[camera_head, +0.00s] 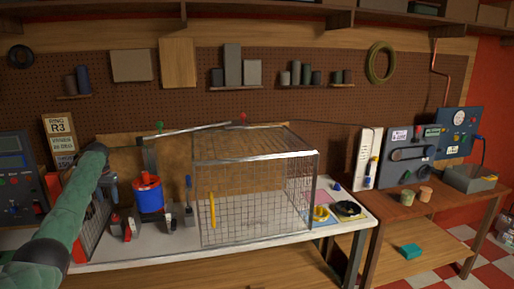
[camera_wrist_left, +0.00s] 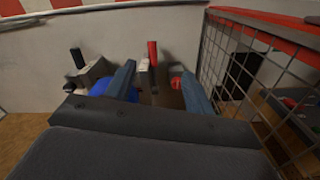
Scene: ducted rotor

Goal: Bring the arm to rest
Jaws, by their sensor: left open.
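My left arm (camera_head: 75,210), in green covering, comes in from the lower left of the head view and reaches over the left part of the white bench. My left gripper (camera_head: 112,184) hangs at its end, left of a blue cylinder with a red top (camera_head: 148,195); its fingertips are hard to make out there. In the left wrist view the gripper (camera_wrist_left: 157,74) shows two blue-grey fingers spread apart. A small grey block with a red-topped post (camera_wrist_left: 152,62) shows beyond and between them. I see nothing held. My right gripper is in neither view.
A wire mesh cage (camera_head: 255,195) stands mid-bench. A red-edged mesh panel (camera_wrist_left: 240,65) stands close right of the gripper in the wrist view. Small clamps (camera_head: 167,217) stand by the cylinder. A wooden table (camera_head: 440,210) with instrument panels is at right.

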